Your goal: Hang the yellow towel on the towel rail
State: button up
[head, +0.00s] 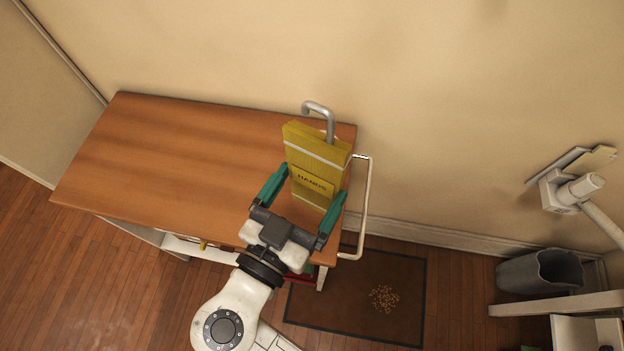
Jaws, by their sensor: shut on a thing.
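The yellow towel (318,150) is a folded, flat block with a pale stripe and a panel lettered "HANDS". It is in the head view, over the right end of the wooden table. My gripper (312,182) has its teal fingers on either side of the towel and is shut on it. A grey bent metal bar (318,106) shows just beyond the towel, its lower part hidden behind it. A thin cream rail (366,205) stands out from the table's right side, apart from the towel. I cannot tell for sure which of these is the towel rail.
The wooden table top (180,160) is bare to the left, with the wall behind it. A dark mat (345,300) with crumbs lies on the floor right of the table. A grey bin (540,272) and a white wall-mounted fixture (572,190) are further right.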

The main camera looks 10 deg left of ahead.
jog(key=shift+f+b, duration=1.65)
jog(key=shift+f, duration=2.1)
jog(key=shift+f+b, duration=0.7)
jog(key=shift+b, duration=0.15)
jog(key=o, duration=0.8)
jog(key=b, duration=0.2)
send_near(312, 205)
jog(key=v, duration=0.2)
jog(key=shift+s+f, duration=0.1)
jog(key=shift+s, duration=0.3)
jog(key=shift+s+a, duration=0.1)
